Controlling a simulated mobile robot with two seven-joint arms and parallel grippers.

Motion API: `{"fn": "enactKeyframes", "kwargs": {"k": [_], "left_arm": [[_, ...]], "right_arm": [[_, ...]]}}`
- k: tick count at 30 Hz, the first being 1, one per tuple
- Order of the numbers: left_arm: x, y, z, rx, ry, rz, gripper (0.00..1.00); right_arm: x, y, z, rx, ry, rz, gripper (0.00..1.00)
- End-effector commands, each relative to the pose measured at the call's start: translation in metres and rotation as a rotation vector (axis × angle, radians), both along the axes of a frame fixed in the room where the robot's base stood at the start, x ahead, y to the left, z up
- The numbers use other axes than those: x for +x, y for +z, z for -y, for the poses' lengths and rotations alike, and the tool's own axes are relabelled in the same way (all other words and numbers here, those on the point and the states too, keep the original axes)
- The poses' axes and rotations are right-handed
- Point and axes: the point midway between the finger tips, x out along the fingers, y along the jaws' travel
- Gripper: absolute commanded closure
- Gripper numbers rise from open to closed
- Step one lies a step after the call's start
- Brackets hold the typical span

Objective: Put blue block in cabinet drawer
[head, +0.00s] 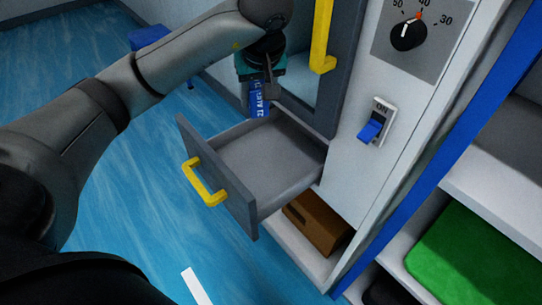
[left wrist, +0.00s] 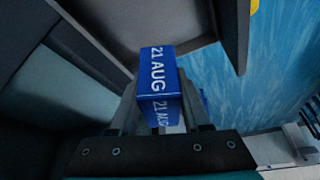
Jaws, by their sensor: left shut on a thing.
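The blue block (head: 258,104) has white "21 AUG" lettering. My left gripper (head: 259,92) is shut on it and holds it above the back left edge of the open drawer. The block (left wrist: 158,82) also shows between the fingers in the left wrist view, with a grey drawer wall beyond it. The cabinet drawer (head: 268,160) is grey, pulled out and empty where I can see its floor. Its front carries a yellow handle (head: 205,184). My right gripper is in neither view.
Above the drawer is a grey-framed door with a yellow handle (head: 321,38). A dial (head: 408,34) and a blue switch (head: 371,130) are on the cabinet face. A brown box (head: 317,225) lies below the drawer. Shelves with a green item (head: 480,262) stand at right.

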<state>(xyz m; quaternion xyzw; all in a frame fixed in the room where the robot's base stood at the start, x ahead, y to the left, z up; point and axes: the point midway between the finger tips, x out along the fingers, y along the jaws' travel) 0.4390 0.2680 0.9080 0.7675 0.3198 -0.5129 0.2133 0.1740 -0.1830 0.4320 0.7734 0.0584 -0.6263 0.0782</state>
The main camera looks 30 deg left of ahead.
Motion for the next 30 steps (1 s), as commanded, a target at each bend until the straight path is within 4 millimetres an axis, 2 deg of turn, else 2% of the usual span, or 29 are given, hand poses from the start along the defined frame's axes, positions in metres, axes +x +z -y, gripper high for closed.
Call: {"fn": "enactKeyframes", "kwargs": {"k": [15,24,30], "left_arm": [[0.0,-0.081,0.001,-0.001,-0.003,-0.002,1.0],[-0.001,-0.137,0.001,-0.002,-0.002,-0.001,1.0],[0.0,-0.155,0.001,-0.001,-0.004,0.001,1.0]], "right_arm": [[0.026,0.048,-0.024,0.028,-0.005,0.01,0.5],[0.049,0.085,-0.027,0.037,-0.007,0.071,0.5],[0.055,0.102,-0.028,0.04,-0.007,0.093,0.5]]}}
